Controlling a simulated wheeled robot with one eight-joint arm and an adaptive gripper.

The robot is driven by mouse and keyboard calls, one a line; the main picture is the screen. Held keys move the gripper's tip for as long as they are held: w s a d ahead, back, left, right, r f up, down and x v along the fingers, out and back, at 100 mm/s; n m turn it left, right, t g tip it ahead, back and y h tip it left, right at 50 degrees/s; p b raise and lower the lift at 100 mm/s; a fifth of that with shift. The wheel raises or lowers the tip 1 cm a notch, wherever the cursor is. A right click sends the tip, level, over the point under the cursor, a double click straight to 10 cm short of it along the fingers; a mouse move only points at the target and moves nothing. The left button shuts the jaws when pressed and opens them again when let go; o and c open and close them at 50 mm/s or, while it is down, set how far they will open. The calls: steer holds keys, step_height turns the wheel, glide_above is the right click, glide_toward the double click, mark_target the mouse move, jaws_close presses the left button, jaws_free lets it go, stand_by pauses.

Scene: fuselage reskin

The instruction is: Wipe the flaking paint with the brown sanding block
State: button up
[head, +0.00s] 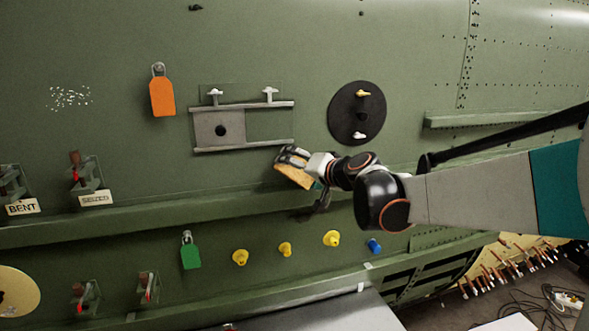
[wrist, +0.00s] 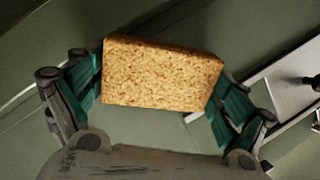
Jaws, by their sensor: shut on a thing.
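The brown sanding block (wrist: 160,75) is held between the two teal-padded fingers of my gripper (wrist: 160,88) in the wrist view. Its broad speckled face shows there. In the head view the block (head: 292,177) shows as a tan piece at the end of my gripper (head: 294,160), below the sliding-plate frame and in front of the green fuselage wall. I cannot tell whether the block touches the wall. The flaking paint (head: 70,97) is a patch of white flecks on the wall at the upper left, well away from my gripper.
An orange tag (head: 162,97), the rail frame with a grey plate (head: 218,128) and a black disc (head: 357,113) sit on the wall. A ledge (head: 150,222) runs below. A green padlock (head: 191,252) and yellow knobs (head: 285,249) are lower. Bare wall surrounds the flecks.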

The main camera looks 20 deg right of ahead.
mark_target(287, 171)
steer(key=shift+s+a, duration=0.15)
steer(key=shift+a, duration=1.8)
steer(key=shift+s+p, duration=0.5)
steer(key=shift+s, duration=2.55)
steer(key=shift+s+d, duration=0.1)
steer(key=s, duration=0.2)
steer(key=shift+s+p, duration=0.4)
